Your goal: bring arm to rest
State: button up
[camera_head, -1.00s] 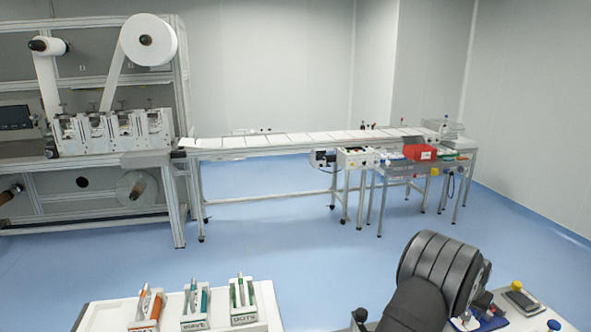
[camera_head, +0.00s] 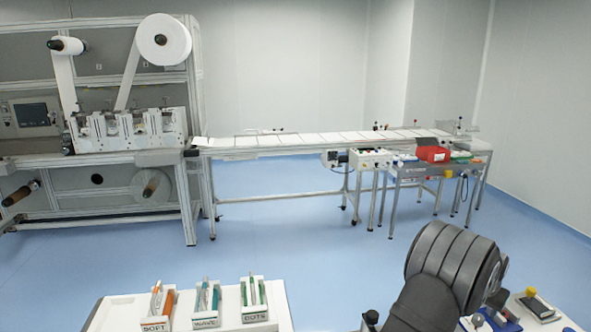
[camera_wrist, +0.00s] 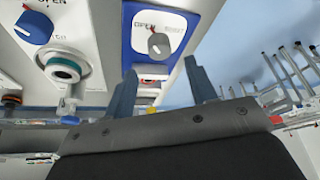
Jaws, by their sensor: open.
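My gripper (camera_wrist: 163,82) shows in the wrist view with its two grey-blue fingers spread wide and nothing between them. Its fingertips point up toward a pale panel with a grey knob (camera_wrist: 159,44) on a blue-framed plate marked OPEN; whether they touch anything cannot be told, but no contact is visible. In the head view, my black arm rises at the lower right, beside a white bench. The gripper itself is hidden there.
A blue knob (camera_wrist: 34,27) and a teal-ringed fitting (camera_wrist: 63,70) are left of the fingers. In the head view, a white bench holds labelled boxes (camera_head: 206,306). A conveyor (camera_head: 300,143) and web machine (camera_head: 130,130) stand behind open blue floor (camera_head: 290,240).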

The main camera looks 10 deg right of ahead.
jog(key=v, duration=1.2)
send_near(480, 317)
jog(key=x, duration=0.8)
jog(key=shift+a, duration=0.15)
jog(key=shift+f, duration=0.35)
jog(key=shift+r+n+t, duration=0.1)
jog(key=shift+n+t, duration=0.5)
jog(key=shift+n, duration=1)
jog(key=d+v, duration=0.1)
jog(key=v, duration=1.6)
jog(key=shift+n+y, duration=0.3)
jog(key=shift+y, duration=0.1)
jog(key=shift+w+a+r, duration=0.1)
jog(key=shift+w+a, duration=0.25)
jog(key=shift+w, duration=0.3)
jog(key=shift+w+a+r, duration=0.1)
jog(key=shift+w+a, duration=0.25)
jog(key=shift+w, duration=0.35)
jog(key=shift+w+a, duration=0.35)
jog(key=shift+w, duration=0.3)
